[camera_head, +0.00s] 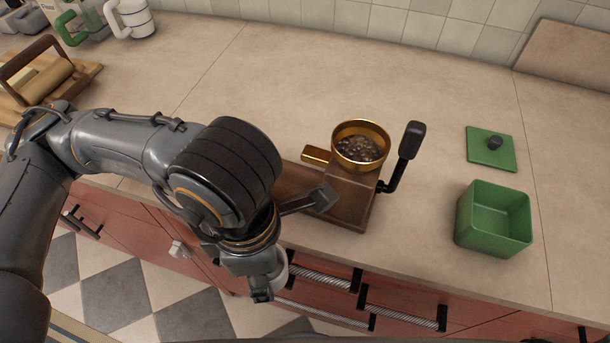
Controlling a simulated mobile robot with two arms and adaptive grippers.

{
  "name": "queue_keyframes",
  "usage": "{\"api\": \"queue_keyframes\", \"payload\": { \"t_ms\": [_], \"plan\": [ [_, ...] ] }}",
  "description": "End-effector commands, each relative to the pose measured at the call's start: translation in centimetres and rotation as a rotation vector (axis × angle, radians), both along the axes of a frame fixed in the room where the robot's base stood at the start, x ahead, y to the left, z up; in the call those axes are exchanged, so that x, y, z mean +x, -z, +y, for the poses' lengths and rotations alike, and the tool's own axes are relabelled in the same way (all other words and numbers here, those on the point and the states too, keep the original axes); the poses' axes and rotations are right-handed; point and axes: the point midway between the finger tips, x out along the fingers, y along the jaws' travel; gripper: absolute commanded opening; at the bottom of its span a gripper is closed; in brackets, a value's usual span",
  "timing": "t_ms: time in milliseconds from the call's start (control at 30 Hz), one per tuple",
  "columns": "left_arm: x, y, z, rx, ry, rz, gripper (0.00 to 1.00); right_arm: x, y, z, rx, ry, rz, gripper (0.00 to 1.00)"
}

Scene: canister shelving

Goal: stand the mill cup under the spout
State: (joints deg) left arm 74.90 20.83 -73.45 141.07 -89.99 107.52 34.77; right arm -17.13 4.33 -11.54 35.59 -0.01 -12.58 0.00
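The mill has a wooden body (350,203), a brass hopper (360,146) full of dark beans and a black crank (405,155) on its right. A short brass spout (318,155) sticks out to the left over the wooden base. My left gripper (291,245) is at the mill's front left, by the counter edge, largely covered by my wrist. One grey finger part lies across the front of the mill; another part points down past the edge. A pale rounded thing (282,271) shows behind the gripper; I cannot tell whether it is the cup or is held. My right gripper is out of view.
The counter behind the mill is clear.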

Motion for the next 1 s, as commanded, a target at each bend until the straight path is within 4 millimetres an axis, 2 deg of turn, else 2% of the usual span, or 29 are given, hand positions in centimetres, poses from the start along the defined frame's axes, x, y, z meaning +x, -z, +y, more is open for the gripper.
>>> {"api": "queue_keyframes", "payload": {
  "t_ms": [167, 400, 500, 600, 767, 967, 1000],
  "plan": [
    [3.4, -0.4, -1.1, 0.003, -0.018, 0.002, 0.21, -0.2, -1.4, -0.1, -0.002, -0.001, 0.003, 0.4],
    [9.5, -0.4, -3.1, 0.002, -0.015, 0.002, 0.21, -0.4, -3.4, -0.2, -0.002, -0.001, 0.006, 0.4],
    [11.5, -0.4, -3.8, 0.002, -0.012, 0.002, 0.21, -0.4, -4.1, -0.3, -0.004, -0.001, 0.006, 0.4],
    [12.9, -0.2, -4.2, 0.001, -0.01, 0.001, 0.21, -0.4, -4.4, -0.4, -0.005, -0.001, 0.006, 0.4],
    [14.0, -0.1, -4.6, 0.0, -0.009, 0.0, 0.21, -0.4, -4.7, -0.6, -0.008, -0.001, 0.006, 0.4],
    [16.8, -0.3, -5.5, 0.001, -0.01, 0.001, 0.21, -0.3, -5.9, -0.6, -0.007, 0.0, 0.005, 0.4],
    [16.8, 0.2, -5.5, 0.003, -0.009, 0.004, 0.21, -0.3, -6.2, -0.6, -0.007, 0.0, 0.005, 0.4]
  ]
}}
